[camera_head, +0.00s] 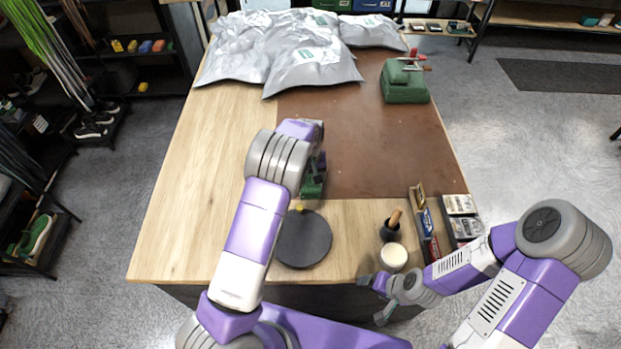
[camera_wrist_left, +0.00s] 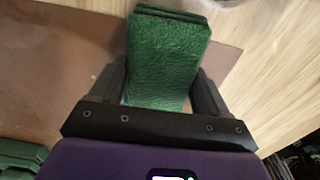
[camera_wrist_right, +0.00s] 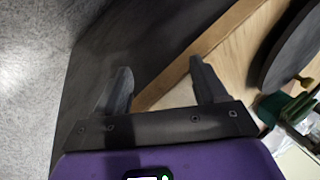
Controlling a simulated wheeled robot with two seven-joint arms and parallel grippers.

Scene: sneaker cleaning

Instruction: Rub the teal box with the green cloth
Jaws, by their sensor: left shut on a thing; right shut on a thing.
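A folded green cloth (camera_wrist_left: 165,55) lies between the fingers of my left gripper (camera_wrist_left: 162,85), which is shut on it. In the head view the cloth (camera_head: 313,187) shows at the front edge of the brown mat, partly hidden by my left arm. I cannot make out a teal box for certain; a thin teal sliver shows by the left finger in the left wrist view. My right gripper (camera_wrist_right: 162,82) is at the table's front edge, its fingers apart, and I see nothing held between them.
A round dark disc (camera_head: 303,240) lies in front of the cloth. A cup with a brush (camera_head: 389,232), a white-topped jar (camera_head: 392,257) and small trays (camera_head: 430,240) stand at the front right. Silver bags (camera_head: 310,65) and a dark green case (camera_head: 405,88) are farther back. The left tabletop (camera_head: 190,190) is clear.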

